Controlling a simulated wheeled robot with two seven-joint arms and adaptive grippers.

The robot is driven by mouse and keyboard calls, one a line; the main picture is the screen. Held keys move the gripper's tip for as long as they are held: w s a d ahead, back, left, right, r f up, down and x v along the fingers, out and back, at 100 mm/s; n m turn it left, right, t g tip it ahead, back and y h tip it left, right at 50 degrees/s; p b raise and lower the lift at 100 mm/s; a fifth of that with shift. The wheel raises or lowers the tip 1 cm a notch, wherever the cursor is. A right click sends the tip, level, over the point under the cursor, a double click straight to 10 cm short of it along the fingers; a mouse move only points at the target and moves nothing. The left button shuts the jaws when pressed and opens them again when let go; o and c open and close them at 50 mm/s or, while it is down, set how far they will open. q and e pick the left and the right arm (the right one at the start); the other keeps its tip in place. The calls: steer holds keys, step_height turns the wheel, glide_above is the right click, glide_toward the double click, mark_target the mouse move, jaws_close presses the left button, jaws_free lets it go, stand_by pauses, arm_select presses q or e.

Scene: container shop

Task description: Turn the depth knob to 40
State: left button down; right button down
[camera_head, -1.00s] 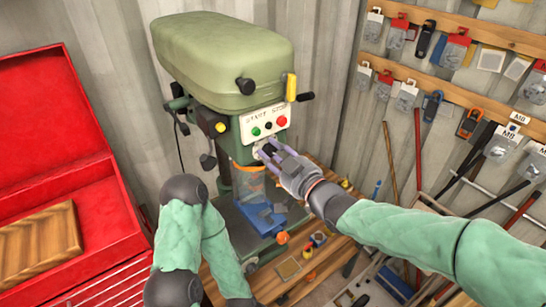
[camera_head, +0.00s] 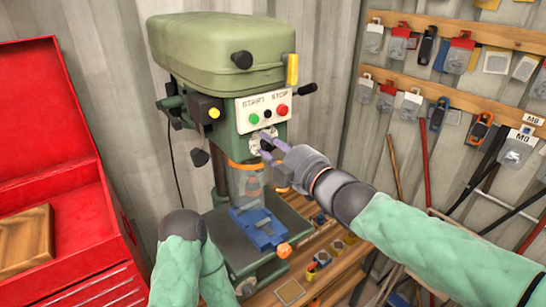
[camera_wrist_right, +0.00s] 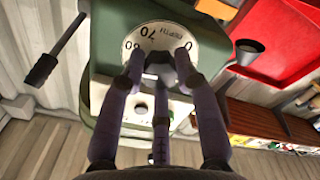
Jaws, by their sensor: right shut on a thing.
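The drill press (camera_head: 222,60) is green, with a white START/STOP panel on its front. Below the panel is the white depth dial (camera_head: 255,145), partly covered by my right gripper (camera_head: 268,143). The pointer mark cannot be made out. My left arm shows at the lower left; its gripper is out of view.
A blue vise (camera_head: 258,230) sits on the press table below the clear guard. A red tool chest (camera_head: 45,170) stands open at left. Pegboard rails with hanging tools (camera_head: 440,85) are at right. Small parts lie on the wooden bench (camera_head: 325,262).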

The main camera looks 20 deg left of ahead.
steer(key=n+b, duration=0.3)
steer(key=n, duration=0.2)
steer(key=shift+n, duration=0.3)
steer(key=n+b, duration=0.1)
steer(key=n, duration=0.2)
steer(key=shift+n+b, duration=0.6)
steer(key=shift+n, duration=1.1)
steer(key=c, duration=0.9)
jaws_free()
steer(key=shift+a, duration=0.1)
steer(key=shift+s, duration=0.1)
steer(key=v, duration=1.2)
